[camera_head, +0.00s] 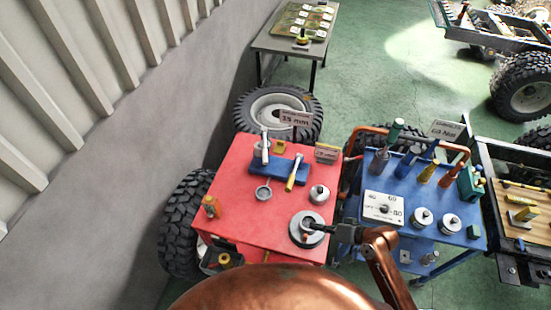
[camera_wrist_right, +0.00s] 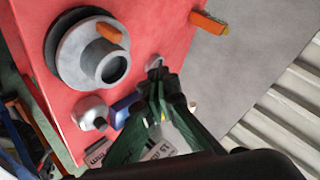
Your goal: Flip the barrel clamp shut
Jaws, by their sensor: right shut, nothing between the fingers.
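A round grey fixture with a raised hollow barrel (camera_head: 296,231) stands near the front right corner of the red table. In the right wrist view the barrel (camera_wrist_right: 88,72) sits on a grey and black disc, and a short orange tab (camera_wrist_right: 110,33) lies at its rim. I take this for the barrel clamp; I cannot tell if it is open. My left gripper is out of view.
The red table (camera_head: 240,225) also holds a lidded metal pot (camera_head: 319,194), a ring with a handle (camera_head: 263,192), a blue block (camera_head: 279,172) with tools, and an orange item (camera_head: 211,205). A crowded blue table (camera_head: 400,240) stands close on the right.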

